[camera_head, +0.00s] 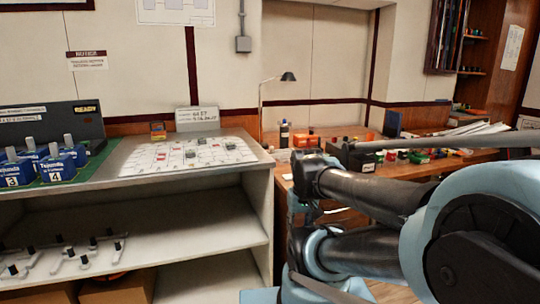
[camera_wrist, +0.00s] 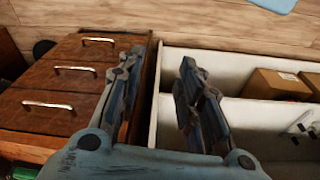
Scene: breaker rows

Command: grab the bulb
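I cannot make out a bulb in either view. A desk lamp (camera_head: 288,77) with a dark shade stands at the back of the wooden desk (camera_head: 350,200), but no bulb shows in it. My gripper (camera_wrist: 162,62) is open in the wrist view, with its two fingers apart and nothing between them. It faces the side of the wooden drawers and the edge of the white shelf unit. In the head view my arm covers part of the desk, and any small things behind it are hidden.
The white shelf unit (camera_head: 188,212) carries a board of cards (camera_head: 190,153) and blue numbered breakers (camera_head: 15,172). Wooden drawers (camera_wrist: 60,88) and cardboard boxes (camera_wrist: 270,84) show in the wrist view. Small items, bottles (camera_head: 284,134) and papers (camera_head: 478,129) crowd the desk.

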